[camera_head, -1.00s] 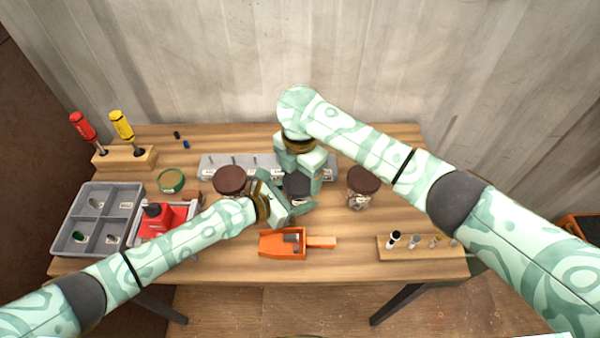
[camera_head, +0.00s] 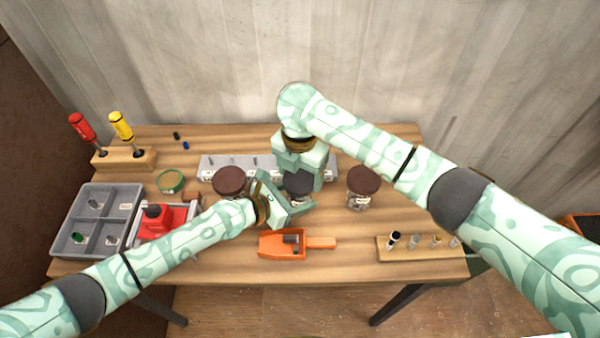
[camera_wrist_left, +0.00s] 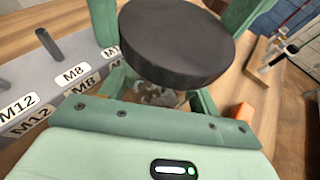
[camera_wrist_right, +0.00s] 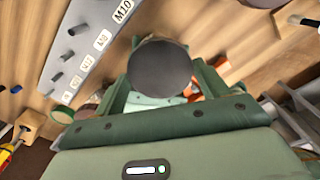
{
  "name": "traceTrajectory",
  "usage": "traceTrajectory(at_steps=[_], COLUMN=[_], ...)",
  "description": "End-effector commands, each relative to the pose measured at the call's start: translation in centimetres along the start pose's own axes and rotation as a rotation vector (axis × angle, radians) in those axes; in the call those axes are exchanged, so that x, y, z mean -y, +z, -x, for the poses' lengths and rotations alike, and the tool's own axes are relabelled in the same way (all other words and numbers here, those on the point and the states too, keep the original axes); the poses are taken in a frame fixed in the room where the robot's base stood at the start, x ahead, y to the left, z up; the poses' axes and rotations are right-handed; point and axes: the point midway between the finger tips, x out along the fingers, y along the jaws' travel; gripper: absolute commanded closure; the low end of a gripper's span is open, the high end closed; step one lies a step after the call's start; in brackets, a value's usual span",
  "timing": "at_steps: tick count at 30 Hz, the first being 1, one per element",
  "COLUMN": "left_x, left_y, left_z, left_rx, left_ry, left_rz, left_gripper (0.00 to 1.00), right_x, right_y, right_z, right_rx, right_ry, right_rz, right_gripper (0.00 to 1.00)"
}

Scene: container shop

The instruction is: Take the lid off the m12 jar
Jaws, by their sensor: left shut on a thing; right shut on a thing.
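A jar with a dark grey lid (camera_head: 298,185) stands in the middle of the table, between two brown-lidded jars; no label on it can be read. Its lid fills the middle of the left wrist view (camera_wrist_left: 178,42) and the right wrist view (camera_wrist_right: 160,68). My left gripper (camera_head: 286,194) is shut around the glass body (camera_wrist_left: 155,93), below the lid. Small metal pieces show through the glass. My right gripper (camera_head: 300,176) comes from above and is shut on the lid. Whether the lid is still seated on the jar cannot be told.
Brown-lidded jars stand left (camera_head: 229,181) and right (camera_head: 362,184). A grey labelled rack (camera_head: 220,162) lies behind. An orange scoop (camera_head: 270,244) is in front. A grey sorting tray (camera_head: 72,218), red item (camera_head: 165,218) and green-rimmed ring (camera_head: 171,181) are left; a wooden peg strip (camera_head: 420,251) is right.

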Motion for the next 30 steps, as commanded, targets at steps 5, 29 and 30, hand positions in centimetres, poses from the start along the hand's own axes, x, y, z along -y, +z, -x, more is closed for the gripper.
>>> traceTrajectory(at_steps=[5, 29, 30], left_x=[0.1, 0.2, 0.2], left_y=[-0.2, -0.2, -0.2], left_z=[0.0, 0.0, 0.0], left_rx=[-0.004, -0.004, -0.004], left_ry=[-0.003, -0.004, -0.004], left_rz=[0.001, 0.001, 0.001], left_gripper=[1.0, 1.0, 1.0], right_x=[0.0, 0.0, -0.1], right_y=[0.0, 0.1, 0.1], right_z=[0.7, 4.0, 4.6], right_rx=[0.0, 0.003, 0.002], right_ry=[0.001, 0.002, 0.003], right_rz=[0.0, 0.002, 0.002], right_gripper=[0.54, 0.54, 0.54])
